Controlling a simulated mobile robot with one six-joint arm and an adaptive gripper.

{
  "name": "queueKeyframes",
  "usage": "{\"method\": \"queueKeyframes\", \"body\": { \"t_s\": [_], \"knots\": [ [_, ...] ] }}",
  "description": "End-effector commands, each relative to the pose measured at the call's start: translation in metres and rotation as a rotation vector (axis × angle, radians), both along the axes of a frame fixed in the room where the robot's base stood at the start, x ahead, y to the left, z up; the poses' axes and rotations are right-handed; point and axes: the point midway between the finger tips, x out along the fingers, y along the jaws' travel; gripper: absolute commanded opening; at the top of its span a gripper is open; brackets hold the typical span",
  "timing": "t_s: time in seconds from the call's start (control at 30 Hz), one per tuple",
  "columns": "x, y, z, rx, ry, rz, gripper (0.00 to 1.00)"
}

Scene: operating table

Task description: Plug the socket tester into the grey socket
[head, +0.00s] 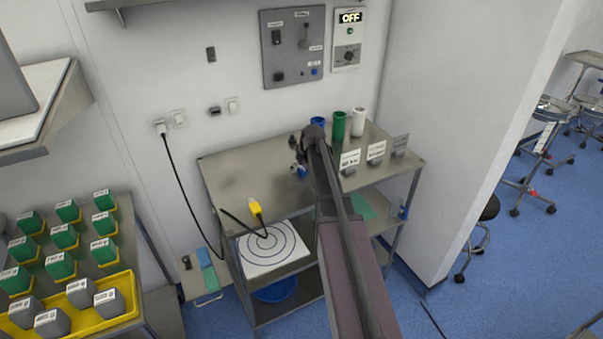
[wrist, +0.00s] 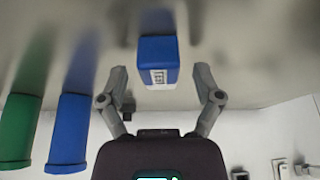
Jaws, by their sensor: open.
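A small blue block with a white printed label, which looks like the socket tester (wrist: 158,62), stands on the steel table; in the head view it shows as a small blue shape (head: 300,172) below my gripper (head: 297,158). In the wrist view my gripper (wrist: 160,82) is open, with one finger on each side of the block and visible gaps to both. The block lies between and slightly beyond the fingertips. A dark grey socket (head: 215,110) is on the wall behind the table, between white sockets. Nothing is plugged into it.
A yellow connector (head: 255,208) with a black cable is at the table's front edge. The table's left part (head: 235,175) is clear.

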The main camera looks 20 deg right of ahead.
Motion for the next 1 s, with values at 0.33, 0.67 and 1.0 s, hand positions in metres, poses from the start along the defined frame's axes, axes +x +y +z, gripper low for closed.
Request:
{"method": "queueKeyframes", "body": {
  "t_s": [0.33,0.67,1.0],
  "knots": [
    [-0.0001,0.0,0.0004,0.0,0.0,0.0,0.83],
    [-0.0001,-0.0001,0.0004,0.0,0.0,0.0,0.24],
    [-0.0001,-0.0002,0.0004,0.0,0.0,0.0,0.0]
  ]
}}
